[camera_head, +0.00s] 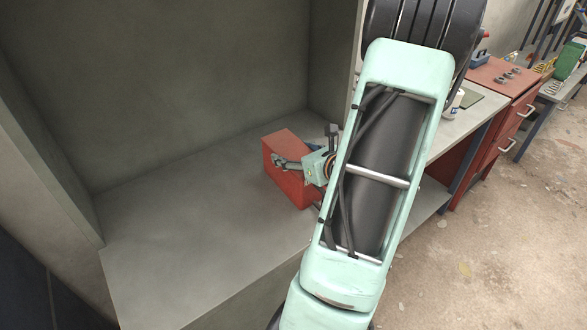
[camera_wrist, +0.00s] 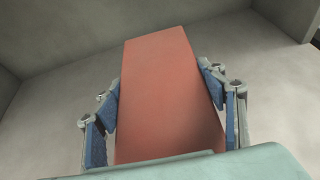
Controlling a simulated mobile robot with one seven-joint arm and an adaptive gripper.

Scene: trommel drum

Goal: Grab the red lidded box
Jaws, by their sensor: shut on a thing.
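The red lidded box (camera_head: 282,181) stands on the grey shelf surface in the head view, partly hidden behind my gripper and arm. In the wrist view the box (camera_wrist: 165,90) fills the middle, its long flat red face between the fingers. My gripper (camera_head: 291,160) reaches it from the right in the head view. In the wrist view the gripper (camera_wrist: 160,115) has its blue finger pads at the left and right sides of the box, shut on it. The seam of the lid cannot be made out clearly.
The grey shelf (camera_head: 190,240) is clear to the left and in front of the box. Grey walls (camera_head: 190,80) close it in behind and at the left. A workbench with a red cabinet (camera_head: 494,140) stands at the right, beyond my arm.

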